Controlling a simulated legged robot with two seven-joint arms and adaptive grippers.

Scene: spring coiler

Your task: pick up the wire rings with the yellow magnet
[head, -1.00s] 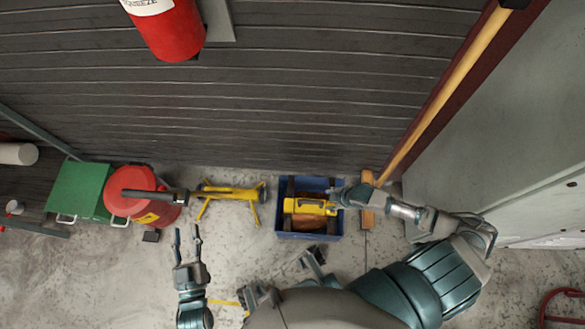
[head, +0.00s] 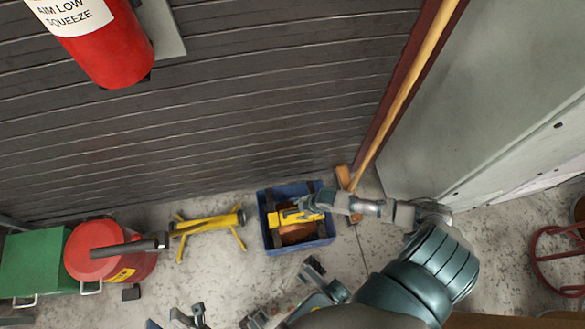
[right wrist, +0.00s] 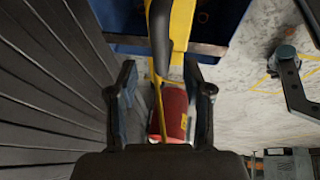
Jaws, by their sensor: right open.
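The yellow magnet (head: 312,217), a bar with a dark handle, lies across the blue crate (head: 266,238). Orange-brown wire rings (head: 298,236) show below it in the crate and are partly hidden. My right gripper (head: 298,209) is over the magnet and overlaps it in the head view. In the right wrist view the open fingers of my right gripper (right wrist: 165,95) stand on either side, with the yellow magnet (right wrist: 181,28) and its dark handle ahead of and between them. My left gripper (head: 188,318) is at the bottom edge of the head view, partly cut off, fingers apart and empty.
A yellow stand (head: 208,224) is left of the crate, then a red drum (head: 92,249) and a green box (head: 35,262). A broom (head: 395,105) leans at the right near a grey cabinet (head: 480,100). A red extinguisher (head: 110,45) hangs on the wall.

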